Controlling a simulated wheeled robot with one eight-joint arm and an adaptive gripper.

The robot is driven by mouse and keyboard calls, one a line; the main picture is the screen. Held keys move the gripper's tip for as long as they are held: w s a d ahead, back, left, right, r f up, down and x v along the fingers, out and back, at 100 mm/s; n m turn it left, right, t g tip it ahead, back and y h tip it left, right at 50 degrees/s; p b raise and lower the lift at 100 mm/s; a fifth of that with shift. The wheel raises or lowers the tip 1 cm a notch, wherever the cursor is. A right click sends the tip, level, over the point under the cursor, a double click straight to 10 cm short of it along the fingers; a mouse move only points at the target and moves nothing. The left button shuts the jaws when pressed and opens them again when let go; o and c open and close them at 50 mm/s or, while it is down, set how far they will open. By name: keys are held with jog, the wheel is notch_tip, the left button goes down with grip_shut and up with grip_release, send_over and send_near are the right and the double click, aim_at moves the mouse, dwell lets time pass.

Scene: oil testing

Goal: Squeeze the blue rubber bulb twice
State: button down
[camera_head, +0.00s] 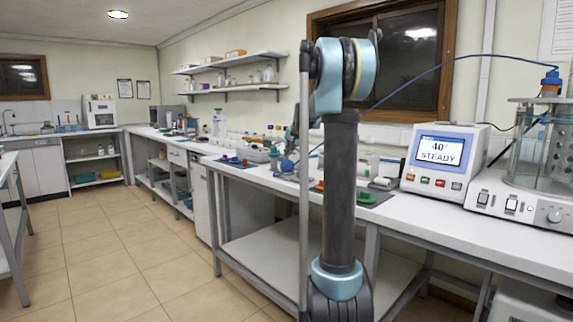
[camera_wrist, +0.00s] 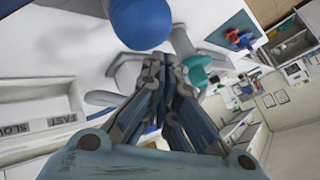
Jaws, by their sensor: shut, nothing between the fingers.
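The blue rubber bulb (camera_wrist: 140,22) is a round, smooth ball at the top of the wrist view, cut off by the edge. In the head view the bulb (camera_head: 287,165) is small and stands above the bench, left of my arm. My gripper (camera_wrist: 166,58) is shut with nothing between its fingers. Its fingertips point at the lower edge of the bulb in the wrist view. I cannot tell whether they touch it. In the head view my gripper is mostly hidden behind my arm.
A heater control box (camera_head: 444,161) reading "40° STEADY" stands right of my arm. A glass bath (camera_head: 540,150) stands at the far right. A teal-green piece (camera_wrist: 196,70) is close right of my fingers. The floor (camera_head: 120,250) on the left is clear.

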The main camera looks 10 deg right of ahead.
jog(key=shift+r, duration=2.5)
